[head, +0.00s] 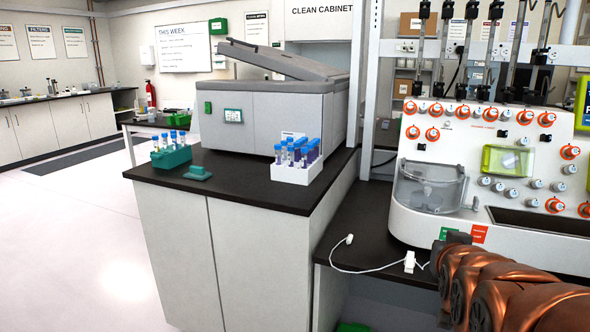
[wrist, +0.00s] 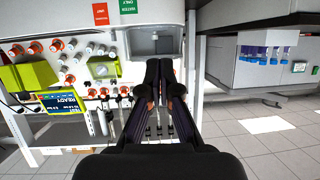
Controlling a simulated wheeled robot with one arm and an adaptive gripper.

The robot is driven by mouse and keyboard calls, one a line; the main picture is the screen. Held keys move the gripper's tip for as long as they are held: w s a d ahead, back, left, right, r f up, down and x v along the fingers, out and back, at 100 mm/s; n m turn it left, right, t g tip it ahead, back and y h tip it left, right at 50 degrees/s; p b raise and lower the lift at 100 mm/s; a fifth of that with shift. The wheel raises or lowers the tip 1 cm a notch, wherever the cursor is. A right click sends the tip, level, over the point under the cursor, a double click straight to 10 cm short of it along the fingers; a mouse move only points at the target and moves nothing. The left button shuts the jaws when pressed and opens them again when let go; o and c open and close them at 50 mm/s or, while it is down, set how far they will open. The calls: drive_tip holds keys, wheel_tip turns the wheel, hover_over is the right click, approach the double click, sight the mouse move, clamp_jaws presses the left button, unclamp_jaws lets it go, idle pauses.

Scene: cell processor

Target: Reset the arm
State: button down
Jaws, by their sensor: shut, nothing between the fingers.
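My gripper (wrist: 160,66) shows in the wrist view, with its two dark fingers together and nothing between them. It is in front of the white cell processor (wrist: 85,45), near the processor's clear front bin (wrist: 155,42), apparently apart from it. The wrist picture is upside down. In the head view the cell processor (head: 420,150) stands on the right, with orange-ringed knobs and a clear bin (head: 428,190). My copper-coloured arm is folded at the lower right of that view, and my gripper is out of it.
A dark-topped bench (head: 245,193) holds a grey centrifuge-like machine with its lid raised (head: 290,115), a white tube rack (head: 292,173), a teal tube rack (head: 170,158) and a small teal block (head: 198,173). A white cable (head: 365,270) lies on the lower counter. The floor at left is clear.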

drive_tip(key=s+a+n+g+y+p, duration=0.1)
drive_tip(key=s+a+g+p, duration=0.2)
drive_tip(key=s, duration=0.7)
drive_tip(key=s+a+n+g+y+p, duration=0.1)
drive_tip(key=s+a+g+p, duration=0.2)
drive_tip(key=s+g+p, duration=0.3)
drive_tip(key=s+a+n+g+y+p, duration=0.1)
drive_tip(key=s+g+p, duration=0.4)
drive_tip(key=s, duration=0.8)
drive_tip(key=a+r+y+p, duration=0.1)
drive_tip(key=a+p, duration=0.1)
drive_tip(key=shift+s+a+n+g, duration=0.3)
drive_tip(key=shift+s+a, duration=0.1)
